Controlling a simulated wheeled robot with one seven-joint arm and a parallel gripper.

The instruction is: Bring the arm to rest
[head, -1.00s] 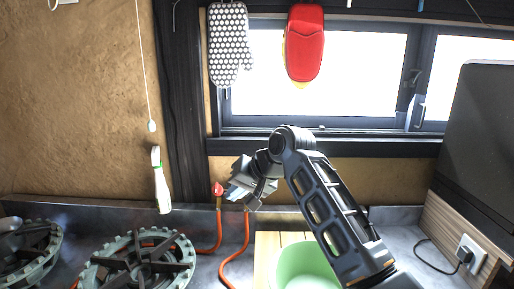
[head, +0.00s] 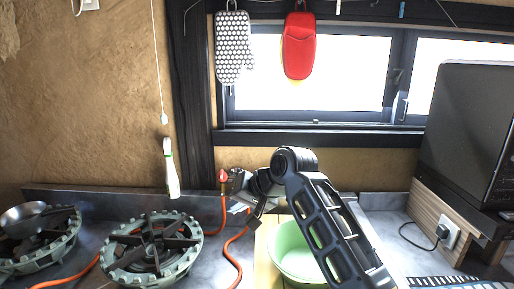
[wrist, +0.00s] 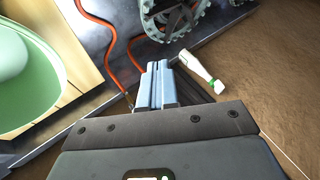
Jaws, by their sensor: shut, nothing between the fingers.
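My gripper (head: 238,208) is at the end of my arm, low in front of the back wall below the window in the head view. In the wrist view my gripper (wrist: 159,70) shows its two pale blue fingers side by side, shut with nothing between them. In the head view my arm is bent, with its elbow raised above the counter and the forearm reaching to the left. Part of the gripper is hard to make out in the head view.
A green bowl (head: 296,250) stands on a wooden board (head: 262,262) under my arm. Two burners (head: 152,248) and a pan (head: 28,215) are at left, with orange hoses. A white-green bottle-like thing (head: 171,175) is by the wall. A dark appliance (head: 465,130) stands at right.

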